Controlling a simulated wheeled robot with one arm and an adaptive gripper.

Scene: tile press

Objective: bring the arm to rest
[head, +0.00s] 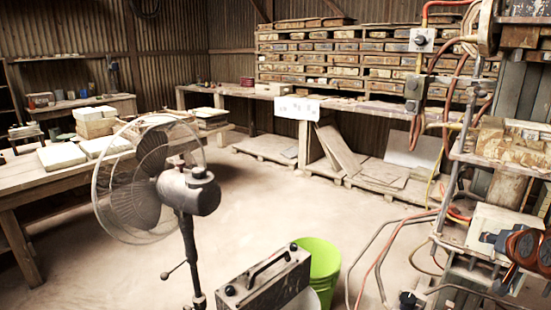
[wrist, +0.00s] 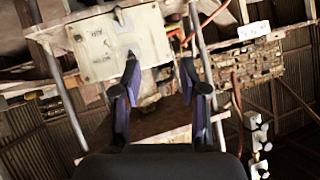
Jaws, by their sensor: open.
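My gripper (wrist: 159,72) shows in the wrist view with its two dark, purple-sided fingers apart. The space between the fingertips is empty. A cream metal panel (wrist: 92,50) of the machine lies beyond the fingers, at upper left. I cannot tell whether the left fingertip touches it or only overlaps it in the picture. In the head view my gripper cannot be made out. An orange and black part (head: 525,246) shows at the right edge there; I cannot tell what it belongs to.
The press (head: 500,150) with pipes and cables fills the right side. A pedestal fan (head: 187,192), a dark metal case (head: 265,283) and a green bucket (head: 318,262) stand in front. A wooden table (head: 50,178) is at left. The middle floor (head: 270,205) is clear.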

